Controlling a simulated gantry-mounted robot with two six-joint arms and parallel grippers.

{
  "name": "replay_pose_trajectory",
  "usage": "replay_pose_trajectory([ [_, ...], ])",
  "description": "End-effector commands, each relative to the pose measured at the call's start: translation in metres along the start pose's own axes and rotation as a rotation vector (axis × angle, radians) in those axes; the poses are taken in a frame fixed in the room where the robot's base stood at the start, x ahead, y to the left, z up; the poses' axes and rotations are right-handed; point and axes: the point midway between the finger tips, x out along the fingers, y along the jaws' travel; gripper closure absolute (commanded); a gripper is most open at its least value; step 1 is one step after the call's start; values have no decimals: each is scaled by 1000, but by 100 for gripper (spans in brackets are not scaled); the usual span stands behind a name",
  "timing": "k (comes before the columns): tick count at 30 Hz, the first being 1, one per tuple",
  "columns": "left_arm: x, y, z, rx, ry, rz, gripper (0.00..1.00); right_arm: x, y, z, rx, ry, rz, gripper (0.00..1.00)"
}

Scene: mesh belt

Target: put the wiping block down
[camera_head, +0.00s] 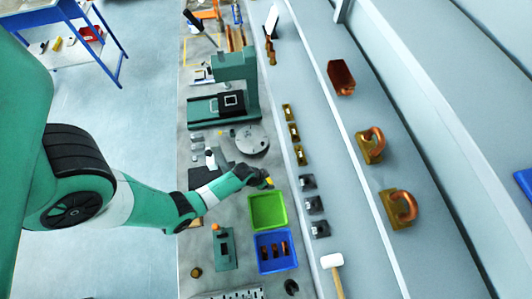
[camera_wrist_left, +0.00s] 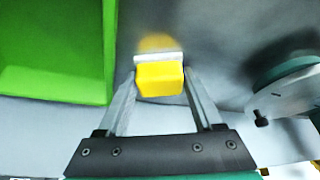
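The wiping block (camera_wrist_left: 160,80) is yellow with a pale whitish layer along its far side. It sits between the two fingers of my left gripper (camera_wrist_left: 161,85), which touch it on both sides. A yellow reflection shows on the grey surface just beyond it, so the block is close to that surface; I cannot tell whether it touches. In the head view my left gripper (camera_head: 263,181) is just above the green tray's far edge, with a bit of yellow (camera_head: 269,183) at its tip. My right gripper is not in view.
The green tray (camera_head: 268,211) is beside the gripper, with a blue bin (camera_head: 263,267) holding copper-coloured parts below it. A round grey disc (camera_head: 252,140) and a green machine (camera_head: 236,75) stand farther up the bench. A mallet (camera_head: 333,262) lies at lower right.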

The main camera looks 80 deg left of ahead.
Motion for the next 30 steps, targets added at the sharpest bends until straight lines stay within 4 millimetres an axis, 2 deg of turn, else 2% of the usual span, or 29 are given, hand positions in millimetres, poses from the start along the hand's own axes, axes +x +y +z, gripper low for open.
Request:
replay_pose_trajectory([
  [1, 4, 0, 6, 0, -12, -1, 22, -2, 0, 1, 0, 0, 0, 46],
  [8, -2, 0, 6, 0, -16, -2, 20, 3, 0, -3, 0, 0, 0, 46],
  [11, -17, 0, 5, 0, -15, -2, 20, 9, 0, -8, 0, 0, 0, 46],
  [17, -72, 0, 1, -1, -11, -2, 20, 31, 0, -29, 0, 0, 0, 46],
  [18, -84, 0, -1, 0, -12, -1, 20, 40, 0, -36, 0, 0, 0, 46],
  [21, -104, 0, -1, 0, -11, -1, 20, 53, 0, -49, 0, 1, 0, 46],
  [25, -120, 0, 0, 0, -8, -2, 20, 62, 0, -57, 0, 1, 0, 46],
  [30, -124, 0, 2, 0, -7, -2, 20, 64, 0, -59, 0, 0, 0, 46],
])
